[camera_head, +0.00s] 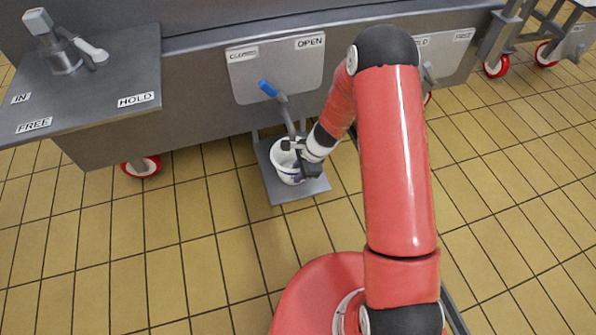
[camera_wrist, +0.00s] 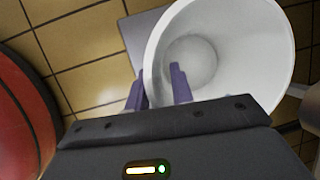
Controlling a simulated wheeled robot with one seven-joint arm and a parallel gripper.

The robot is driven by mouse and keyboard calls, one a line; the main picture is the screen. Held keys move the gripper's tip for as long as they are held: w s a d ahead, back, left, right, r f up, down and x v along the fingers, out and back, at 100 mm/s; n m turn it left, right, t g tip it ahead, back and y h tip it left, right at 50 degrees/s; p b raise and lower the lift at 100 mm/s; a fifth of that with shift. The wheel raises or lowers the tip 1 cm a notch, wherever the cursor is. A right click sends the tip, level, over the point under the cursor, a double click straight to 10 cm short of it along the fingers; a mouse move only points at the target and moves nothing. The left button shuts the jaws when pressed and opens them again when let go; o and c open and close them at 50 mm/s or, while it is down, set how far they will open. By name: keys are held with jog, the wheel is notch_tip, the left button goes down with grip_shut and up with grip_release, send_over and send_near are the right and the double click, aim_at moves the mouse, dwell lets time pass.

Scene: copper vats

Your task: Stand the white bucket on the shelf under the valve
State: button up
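The white bucket (camera_head: 285,172) appears to stand upright on the grey shelf (camera_head: 283,197) low at the vat's front. The valve (camera_head: 282,98), with a blue handle, is just above; its pipe runs down towards the bucket's mouth. My gripper (camera_head: 296,160) is at the bucket's right side. In the wrist view the bucket (camera_wrist: 230,50) fills the upper right, its inside visible and empty. My gripper's fingers (camera_wrist: 158,85) straddle its rim, one outside and one inside, with a clear gap between them. The shelf (camera_wrist: 135,38) shows beside the bucket. Contact with the wall cannot be told.
A panel (camera_head: 244,82) marked OPEN is behind the valve. Red-rimmed wheels (camera_head: 141,167) stand under the vat. The tiled floor (camera_head: 130,260) in front is clear.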

jog(key=shift+d+r, duration=0.1)
jog(key=shift+r, duration=0.35)
jog(key=s+d+r+n+t+p, duration=0.1)
jog(key=s+d+r+n, duration=0.15)
jog(key=r, duration=0.75)
jog(key=s+d+r+n+h+p, duration=0.1)
jog(key=s+d+r+n, duration=0.15)
jog(key=r, duration=0.85)
jog(key=s+d+r+n+t+p, duration=0.1)
jog(key=s+d+r+n, duration=0.15)
jog(key=r, duration=0.75)
jog(key=s+d+r+n+t+h, duration=0.1)
jog(key=s+d+r+n, duration=0.1)
jog(key=s, duration=0.3)
jog(key=s+d+r+n+t+h, duration=0.1)
jog(key=s+d+r+n, duration=0.1)
jog(key=s, duration=0.4)
jog(key=s+d+r+n+t+h, duration=0.1)
jog(key=s+d+r+n, duration=0.1)
jog(key=s+r, duration=0.3)
jog(key=shift+s+r+n, duration=0.3)
jog(key=shift+s+n, duration=0.15)
jog(key=shift+n, duration=0.4)
jog(key=shift+r, duration=0.1)
